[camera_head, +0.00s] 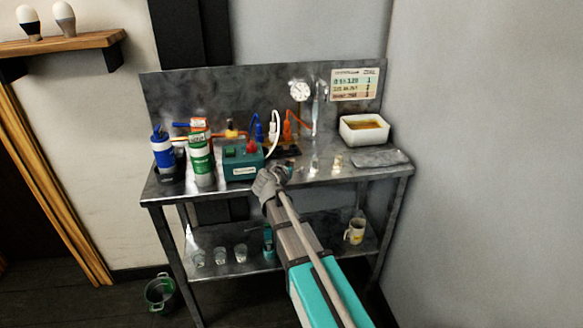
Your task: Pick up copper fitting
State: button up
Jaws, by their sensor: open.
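My gripper (280,174) is over the front edge of the metal workbench (225,188), in front of the green box. It is open, but its fingers are small and dark here. Small tan and pale metal pieces stand on the bench to its right. One tan piece (338,161) may be the copper fitting, but it is too small to tell. It stands apart from my gripper, to the right. My gripper covers part of the bench top near the green box (240,160).
A blue canister (162,152) and a green-and-white canister (202,165) stand at the left. Pipes, valves and a gauge (299,90) line the back. A white tray (364,130) and a grey pad (380,157) are at the right. The lower shelf holds glasses and a mug (355,231).

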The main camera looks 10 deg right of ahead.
grip_shut()
dwell(0.5)
jog(key=shift+r, duration=0.1)
jog(key=shift+r+p, duration=0.2)
jog(key=shift+p, duration=0.1)
jog(key=shift+s+r, duration=0.1)
jog(key=s+a, duration=1)
jog(key=s, duration=0.4)
jog(key=shift+s, duration=0.4)
